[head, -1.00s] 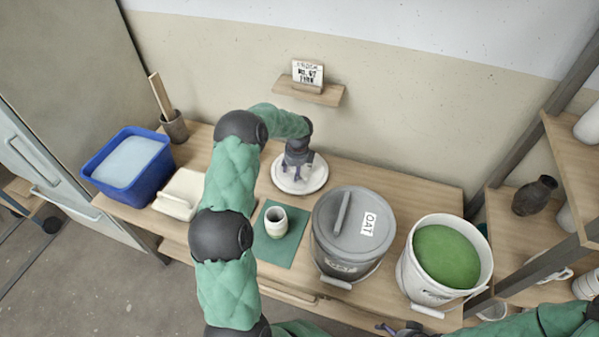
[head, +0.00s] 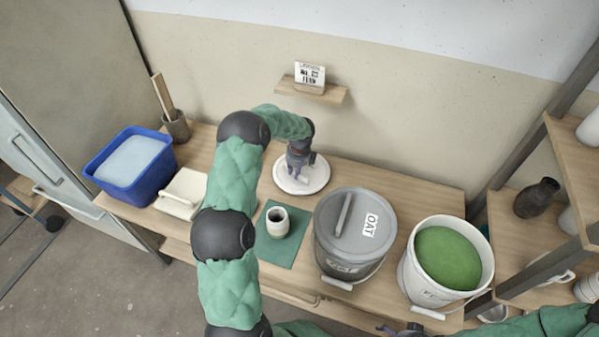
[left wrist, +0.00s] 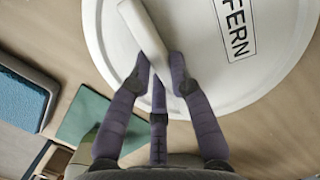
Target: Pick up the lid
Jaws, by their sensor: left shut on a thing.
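The white round lid (head: 319,180) is at the back of the table, below the small wall shelf. In the left wrist view the lid (left wrist: 285,70) fills the upper right, with a black-framed FERN label. Its white bar handle (left wrist: 143,28) lies between my left fingers (left wrist: 160,75). My left gripper (head: 299,174) points down over the lid's middle and is shut on the handle. I cannot tell whether the lid touches the table. My right gripper (head: 390,330) shows only partly at the bottom edge, and its fingers are unclear.
A lidded grey OAT bucket (head: 335,255) stands to the right of the lid. A white open bucket of green glaze (head: 447,258) is further right. A small cup (head: 278,222) stands on a green mat (head: 285,252). A blue tub (head: 128,162) and white block (head: 183,193) are left.

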